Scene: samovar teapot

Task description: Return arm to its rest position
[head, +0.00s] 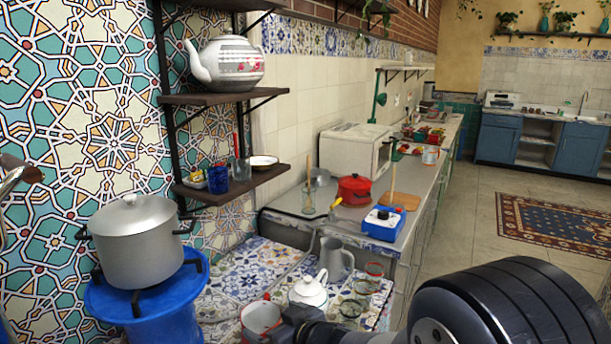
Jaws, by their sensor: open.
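My gripper (278,326) shows as a dark shape at the bottom edge, beside a white mug with a red rim (259,317); its fingertips are hard to make out. My black arm link (505,305) fills the lower right. A small white teapot with a lid (308,291) stands on the tiled table just behind the gripper. A large grey and white teapot with a red flower band (229,64) sits on the upper wall shelf. I cannot tell whether the gripper touches the mug.
A grey pot (136,245) stands on a blue burner stand (150,312) at left. A grey jug (336,260) and several glasses are on the tiled table (243,272). The counter behind holds a red pot (354,189) and a blue scale (384,222). The floor (460,220) at right is open.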

